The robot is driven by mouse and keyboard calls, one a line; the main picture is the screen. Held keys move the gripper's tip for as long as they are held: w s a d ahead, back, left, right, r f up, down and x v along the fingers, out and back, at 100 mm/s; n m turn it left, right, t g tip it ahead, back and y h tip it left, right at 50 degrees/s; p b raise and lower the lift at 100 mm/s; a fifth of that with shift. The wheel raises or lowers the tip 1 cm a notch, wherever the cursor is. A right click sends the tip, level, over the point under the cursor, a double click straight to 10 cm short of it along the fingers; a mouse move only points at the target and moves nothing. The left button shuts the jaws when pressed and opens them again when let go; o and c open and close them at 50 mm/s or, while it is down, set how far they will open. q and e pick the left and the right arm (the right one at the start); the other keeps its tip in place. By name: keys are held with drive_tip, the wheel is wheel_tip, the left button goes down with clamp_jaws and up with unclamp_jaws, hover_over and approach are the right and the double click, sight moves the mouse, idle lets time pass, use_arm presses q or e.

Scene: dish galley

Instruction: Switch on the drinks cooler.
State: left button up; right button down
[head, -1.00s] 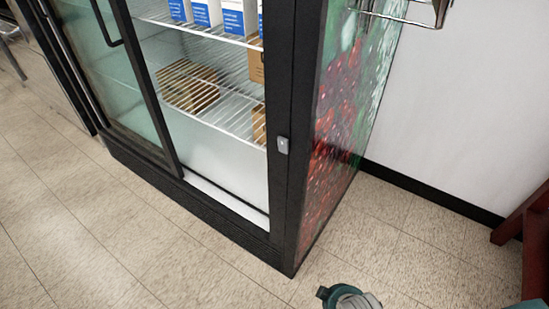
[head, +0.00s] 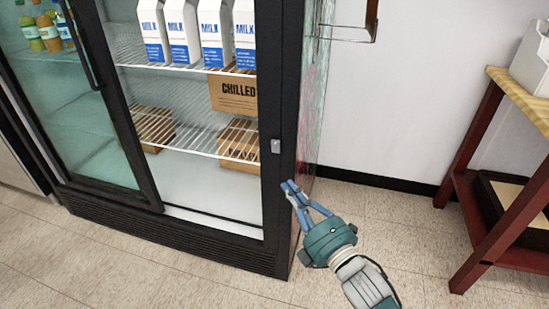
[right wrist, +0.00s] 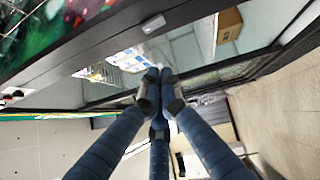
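The drinks cooler (head: 272,205) is a black-framed cabinet on the left and centre of the head view. A small light-grey switch (head: 276,146) sits on its right front post; it also shows in the right wrist view (right wrist: 153,24). Whether the switch is on or off cannot be told. My right gripper (head: 290,187) is in front of the post, a little below and right of the switch, apart from it. Its fingers are together and empty; the fingertips also show in the right wrist view (right wrist: 158,76). My left gripper is not in view.
Milk cartons (head: 214,35) and cardboard boxes (head: 232,92) stand on the cooler's wire shelves. A wire rack (head: 352,28) hangs on the wall at the upper right. A red wooden table (head: 485,190) stands at the right. Floor between the cooler and table is clear.

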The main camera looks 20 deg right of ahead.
approach(276, 146)
drive_tip(key=w+a, duration=0.3)
drive_tip(key=a, duration=0.2)
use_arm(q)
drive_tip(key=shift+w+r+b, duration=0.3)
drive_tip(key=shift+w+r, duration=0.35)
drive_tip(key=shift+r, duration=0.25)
use_arm(e)
drive_tip(key=w+d, duration=0.1)
drive_tip(key=w+d+r, duration=0.1)
drive_tip(key=w, duration=0.1)
drive_tip(key=shift+w, duration=0.1)
